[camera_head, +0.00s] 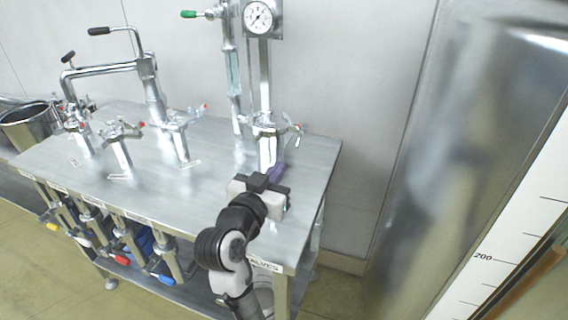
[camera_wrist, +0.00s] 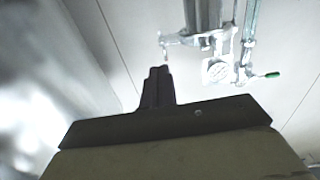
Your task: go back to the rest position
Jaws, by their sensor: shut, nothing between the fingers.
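My gripper (camera_head: 266,180) is over the right front part of the steel table (camera_head: 225,160), in front of the right-hand pipe stand (camera_head: 267,150). Its dark fingers are together with nothing between them. They also show shut in the wrist view (camera_wrist: 157,86), pointing toward the pipe fittings (camera_wrist: 205,38). My gripper hides part of the tabletop.
A pressure gauge (camera_head: 258,18) and a green-handled valve (camera_head: 190,14) top the right-hand stand. Several clamped pipe fittings (camera_head: 120,145) stand on the left. Coloured-handled valves (camera_head: 120,258) hang along the front edge. A large steel vessel (camera_head: 460,140) fills the right. A pot (camera_head: 28,125) is far left.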

